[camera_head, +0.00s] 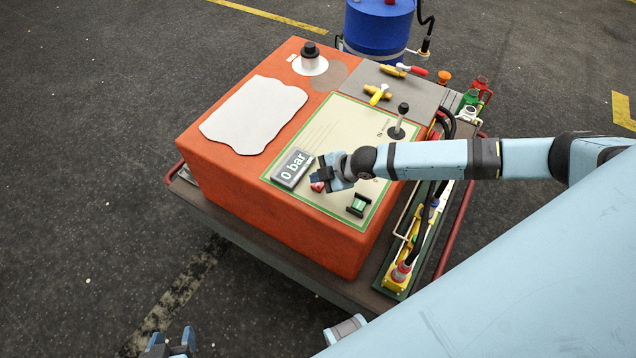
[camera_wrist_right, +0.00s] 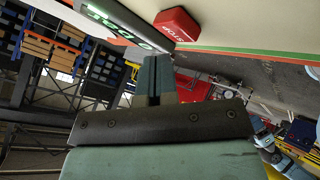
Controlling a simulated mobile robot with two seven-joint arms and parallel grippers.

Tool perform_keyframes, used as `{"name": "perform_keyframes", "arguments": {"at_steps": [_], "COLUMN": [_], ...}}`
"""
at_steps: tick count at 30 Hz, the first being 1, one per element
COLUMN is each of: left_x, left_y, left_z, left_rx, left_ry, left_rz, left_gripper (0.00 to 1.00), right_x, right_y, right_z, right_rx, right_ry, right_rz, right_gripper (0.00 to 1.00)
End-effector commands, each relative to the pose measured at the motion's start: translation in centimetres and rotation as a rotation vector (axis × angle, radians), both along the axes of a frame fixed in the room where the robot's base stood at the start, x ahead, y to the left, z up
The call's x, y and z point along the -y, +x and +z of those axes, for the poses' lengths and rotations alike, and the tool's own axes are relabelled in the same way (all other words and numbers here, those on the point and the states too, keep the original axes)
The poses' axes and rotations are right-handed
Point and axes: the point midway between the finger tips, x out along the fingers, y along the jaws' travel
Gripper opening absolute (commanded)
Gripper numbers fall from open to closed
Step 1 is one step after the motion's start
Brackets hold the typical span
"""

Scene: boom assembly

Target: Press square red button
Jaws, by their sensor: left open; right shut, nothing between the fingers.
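The square red button (camera_head: 317,186) sits on the cream panel (camera_head: 330,135) of the orange machine, just right of the "0 bar" display (camera_head: 292,168). In the head view my right gripper (camera_head: 322,176) is over it and hides part of it. In the right wrist view the red button (camera_wrist_right: 177,24), marked STOP, stands out from the panel just beyond and right of my shut, empty fingertips (camera_wrist_right: 155,62). A small gap seems to show there; I cannot tell how deep it is. My left gripper (camera_head: 170,346) is open and empty at the bottom edge, away from the machine.
A green rocker switch (camera_head: 358,205) lies right of the button, and a black joystick (camera_head: 400,117) stands behind it. Yellow levers (camera_head: 379,93) and a black-knobbed cap (camera_head: 310,55) are further back. Hoses and a yellow fitting (camera_head: 398,272) line the right side. A blue barrel (camera_head: 378,28) stands behind.

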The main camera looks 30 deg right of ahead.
Motion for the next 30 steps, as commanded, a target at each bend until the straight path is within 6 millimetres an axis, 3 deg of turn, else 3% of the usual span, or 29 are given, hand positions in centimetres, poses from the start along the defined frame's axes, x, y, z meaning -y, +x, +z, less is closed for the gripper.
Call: {"name": "perform_keyframes", "arguments": {"at_steps": [30], "left_x": [-0.01], "left_y": [-0.01], "left_z": [-0.34], "left_rx": [0.0], "left_ry": [0.0], "left_rz": [0.0], "left_gripper": [0.59], "right_x": [0.0], "right_y": [0.01], "right_z": [-0.85], "right_rx": [0.0], "right_ry": [0.0], "right_rz": [0.0], "right_gripper": [0.0]}}
